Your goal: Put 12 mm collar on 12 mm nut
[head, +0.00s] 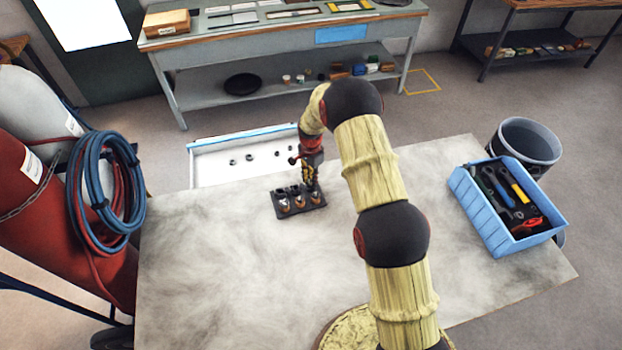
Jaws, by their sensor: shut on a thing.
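A small black block (300,212) sits on the worktable, with several copper-and-silver nut-like pieces (285,206) along its near side and dark pieces along its far side. I cannot tell their sizes, so I cannot single out the 12 mm nut. My gripper (312,186) points down over the far right part of the block. It is shut on a small part that is mostly hidden by the fingers and too small to identify as the 12 mm collar. I cannot tell whether that part touches the block.
A white tray (207,164) with several small dark rings lies beyond the table's far edge. A blue crate (490,220) of tools stands at the table's right. Gas cylinders with coiled hoses (105,195) stand at the left. The table's left and front are clear.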

